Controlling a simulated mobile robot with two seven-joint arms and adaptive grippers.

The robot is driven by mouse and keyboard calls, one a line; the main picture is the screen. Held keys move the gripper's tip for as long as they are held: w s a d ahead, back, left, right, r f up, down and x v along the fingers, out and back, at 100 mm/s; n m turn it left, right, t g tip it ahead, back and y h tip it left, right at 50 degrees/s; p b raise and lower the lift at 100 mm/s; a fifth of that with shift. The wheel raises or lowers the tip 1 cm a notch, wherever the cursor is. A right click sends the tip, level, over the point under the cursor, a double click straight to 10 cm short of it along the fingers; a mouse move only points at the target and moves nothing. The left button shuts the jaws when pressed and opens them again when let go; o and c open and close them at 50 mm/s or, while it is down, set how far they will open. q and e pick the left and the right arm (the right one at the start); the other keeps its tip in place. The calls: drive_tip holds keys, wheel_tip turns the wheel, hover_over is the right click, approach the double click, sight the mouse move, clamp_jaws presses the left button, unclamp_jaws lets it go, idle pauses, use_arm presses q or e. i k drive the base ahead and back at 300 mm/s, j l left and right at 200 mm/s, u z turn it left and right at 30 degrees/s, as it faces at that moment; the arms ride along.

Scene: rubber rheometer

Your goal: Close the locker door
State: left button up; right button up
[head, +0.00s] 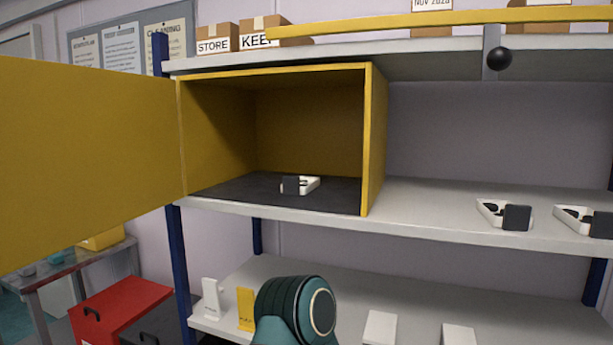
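The yellow locker (375,140) stands on the middle shelf with its front open. Its door (85,160) is hinged at the locker's left edge and swung wide open to the left, running out of the picture. The door's outer edge and any handle are outside the view. Inside, on the dark floor, lies a small white holder with a dark block (300,185). Neither of my grippers is in view.
Two white holders with dark blocks (504,214) (574,219) stand on the same shelf at right. A yellow bar (420,20) and a black knob (498,59) are above. Boxes (216,40) stand on top. A red box (120,308) and metal table (70,264) are lower left.

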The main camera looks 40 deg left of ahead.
sight(86, 152)
drive_tip(key=k+j+u, duration=0.15)
drive_tip(key=j+u, duration=0.15)
drive_tip(key=j, duration=1.05)
drive_tip(key=j+u, duration=0.3)
drive_tip(key=j, duration=1)
